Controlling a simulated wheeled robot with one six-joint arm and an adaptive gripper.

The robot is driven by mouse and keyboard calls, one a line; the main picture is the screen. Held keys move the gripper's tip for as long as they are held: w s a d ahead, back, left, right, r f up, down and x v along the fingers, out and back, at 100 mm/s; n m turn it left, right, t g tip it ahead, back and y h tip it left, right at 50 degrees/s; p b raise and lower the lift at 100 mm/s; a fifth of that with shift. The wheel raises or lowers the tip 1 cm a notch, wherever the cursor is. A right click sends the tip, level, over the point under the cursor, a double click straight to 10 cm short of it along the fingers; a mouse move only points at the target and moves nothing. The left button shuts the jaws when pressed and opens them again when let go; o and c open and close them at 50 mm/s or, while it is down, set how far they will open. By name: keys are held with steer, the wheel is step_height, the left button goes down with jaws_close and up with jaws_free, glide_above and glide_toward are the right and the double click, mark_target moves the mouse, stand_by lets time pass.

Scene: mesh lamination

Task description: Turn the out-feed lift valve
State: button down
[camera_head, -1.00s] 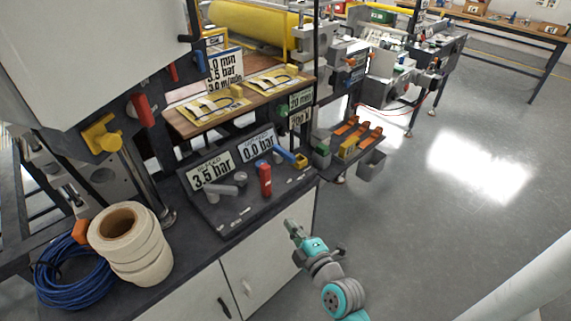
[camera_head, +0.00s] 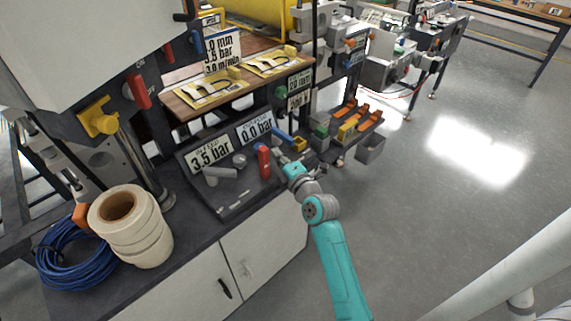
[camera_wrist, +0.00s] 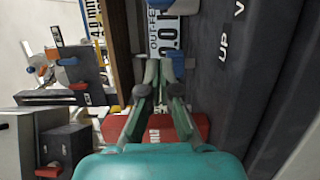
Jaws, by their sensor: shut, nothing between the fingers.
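The dark control panel carries two displays, 3.5 bar (camera_head: 209,154) on the left and the out-feed 0.0 bar (camera_head: 255,128) on the right. The out-feed display (camera_wrist: 166,38) also shows at the top of the wrist view. A red handle (camera_head: 263,162) stands upright below it, and a blue lever (camera_head: 281,134) lies to its upper right. I cannot tell which one is the out-feed lift valve. My gripper (camera_head: 281,160) is shut and empty, just right of the red handle; contact cannot be told. In the wrist view my gripper (camera_wrist: 161,62) points toward the out-feed display.
A grey lever (camera_head: 219,172) sits left on the panel. A yellow block (camera_head: 299,144) is right of the blue lever. A tray with orange clips (camera_head: 345,108) and a grey bin (camera_head: 370,148) lie further right. A tape roll (camera_head: 130,225) stands left.

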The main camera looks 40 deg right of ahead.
mark_target(283, 136)
steer(key=shift+x, duration=0.9)
steer(key=shift+w+d, duration=0.1)
steer(key=shift+d, duration=1.9)
